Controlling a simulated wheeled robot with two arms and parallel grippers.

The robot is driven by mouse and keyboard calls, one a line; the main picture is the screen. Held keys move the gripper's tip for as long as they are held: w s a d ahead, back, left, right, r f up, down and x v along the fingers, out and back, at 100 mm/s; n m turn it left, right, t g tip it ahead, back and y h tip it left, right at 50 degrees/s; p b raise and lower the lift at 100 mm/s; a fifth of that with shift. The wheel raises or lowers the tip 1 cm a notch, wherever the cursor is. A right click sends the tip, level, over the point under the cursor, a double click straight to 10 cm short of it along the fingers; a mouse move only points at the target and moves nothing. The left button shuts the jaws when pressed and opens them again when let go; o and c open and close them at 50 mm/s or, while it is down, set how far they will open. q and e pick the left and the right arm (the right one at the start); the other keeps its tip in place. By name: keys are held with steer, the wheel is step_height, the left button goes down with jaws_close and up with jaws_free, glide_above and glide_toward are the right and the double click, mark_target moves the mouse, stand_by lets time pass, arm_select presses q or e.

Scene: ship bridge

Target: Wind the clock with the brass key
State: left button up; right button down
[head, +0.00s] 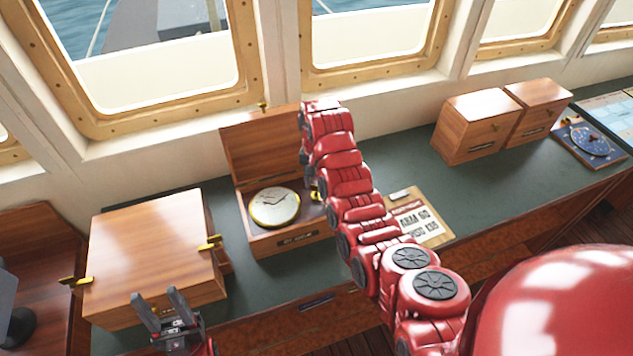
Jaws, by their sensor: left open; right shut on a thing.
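The clock (275,207) is a round brass-rimmed dial with a pale face, lying face up in an open wooden box (290,243). The box's lid (258,145) stands up behind it. My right arm reaches across from the lower right, and its end is beside the clock box's right side. My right gripper (314,188) is mostly hidden behind the arm; a small brass bit shows there, seemingly the brass key (316,196) it is shut on. I cannot tell if it touches the clock. My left gripper (165,308) is open and empty in front of the large wooden box.
A large closed wooden box (155,245) with brass fittings stands left of the clock on the green-topped desk (390,155). A printed card (432,222) lies right of my arm. Two closed wooden boxes (472,128) (540,105) and a blue dial instrument (590,140) are further right. Windows line the wall behind.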

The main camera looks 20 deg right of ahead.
steer(key=n, duration=0.6)
steer(key=shift+r+n, duration=0.1)
steer(key=shift+n, duration=0.2)
steer(key=n, duration=1.2)
steer(key=shift+n, duration=0.3)
steer(key=n, duration=0.6)
steer(key=shift+n, duration=0.4)
steer(key=shift+c, duration=1.8)
jaws_free()
steer(key=shift+p, duration=0.3)
